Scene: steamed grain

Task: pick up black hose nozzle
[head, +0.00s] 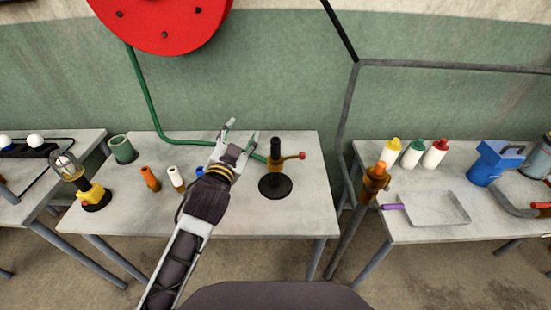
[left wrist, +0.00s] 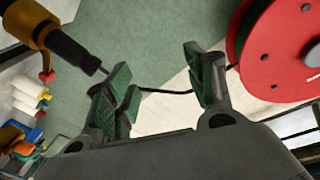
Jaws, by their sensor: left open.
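The black hose nozzle (head: 275,150) stands upright on a brass-coloured fitting with a red handle, above a round black base (head: 275,187) on the middle table. My left gripper (head: 240,133) is open and empty, just left of the nozzle in the head view. In the left wrist view the nozzle (left wrist: 72,47) comes in from the upper left, its thin tip close to one finger. It is outside the gap between the fingers (left wrist: 165,88). I cannot tell whether tip and finger touch. My right gripper is not in view.
A red reel (head: 165,20) hangs on the wall with a green hose (head: 148,98) running down behind my left gripper. The middle table (head: 225,224) also holds a lamp (head: 88,192), a green cup (head: 122,149) and small bottles. A pole with an orange-brown fitting (head: 376,182) stands right.

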